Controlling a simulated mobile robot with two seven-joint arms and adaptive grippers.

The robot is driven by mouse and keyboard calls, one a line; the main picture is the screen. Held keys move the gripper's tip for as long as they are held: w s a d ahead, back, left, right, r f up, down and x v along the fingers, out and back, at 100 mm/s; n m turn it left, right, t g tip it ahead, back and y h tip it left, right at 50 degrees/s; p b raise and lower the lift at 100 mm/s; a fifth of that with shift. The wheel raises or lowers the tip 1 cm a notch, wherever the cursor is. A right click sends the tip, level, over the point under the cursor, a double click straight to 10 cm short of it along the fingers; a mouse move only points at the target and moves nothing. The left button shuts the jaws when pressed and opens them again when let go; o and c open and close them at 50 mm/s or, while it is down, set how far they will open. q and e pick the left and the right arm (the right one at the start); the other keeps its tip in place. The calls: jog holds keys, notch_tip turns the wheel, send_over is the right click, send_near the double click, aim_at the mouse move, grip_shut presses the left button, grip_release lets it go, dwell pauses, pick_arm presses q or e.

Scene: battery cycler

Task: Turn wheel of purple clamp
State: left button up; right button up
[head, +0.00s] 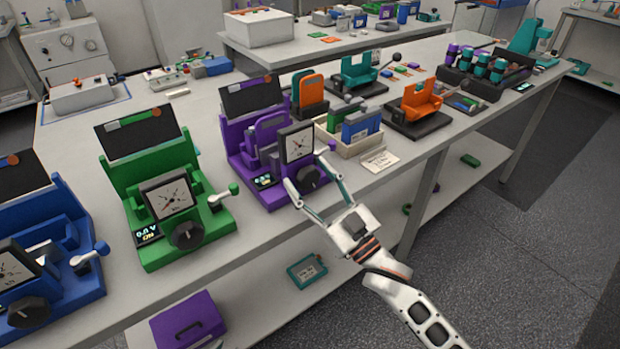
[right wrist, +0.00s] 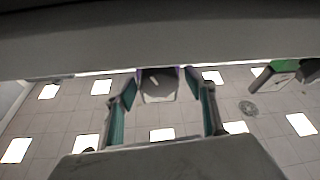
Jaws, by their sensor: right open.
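The purple clamp (head: 236,133) stands on the bench, with a white-faced gauge (head: 297,143) and a small lit display (head: 264,181) on its front. Its black round wheel (head: 309,178) sits low on the front below the gauge. My right gripper (head: 308,171) is open, with one finger on each side of the wheel in the head view. In the right wrist view the wheel (right wrist: 157,86) shows between the open fingers, with a light mark on its face. I cannot tell whether the fingers touch it. My left gripper is not in view.
A green clamp (head: 130,182) and a blue clamp (head: 60,215) stand to the left. The lower shelf holds a purple case (head: 188,322). The floor at right is clear.

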jog(key=shift+d, duration=0.1)
jog(key=v, duration=1.2)
dwell(0.5)
jog(key=s+d+f+m+g+h, duration=0.2)
jog(key=s+d+f+h, duration=0.2)
jog(key=f, duration=0.5)
jog(key=s+d+f+m+g+h, duration=0.1)
jog(key=s+d+f+g+h, duration=0.1)
jog(key=s+d+f+h, duration=0.2)
jog(key=s+d+f+m+g+h, duration=0.2)
jog(key=s+d+f, duration=0.3)
jog(key=f, duration=1)
jog(key=s+h, duration=0.1)
jog(key=s, duration=0.2)
jog(key=shift+s+m+g+h+p, duration=0.3)
jog(key=shift+g+h+p, duration=0.05)
jog(key=shift+g+h, duration=0.05)
jog(key=shift+a+f, duration=0.1)
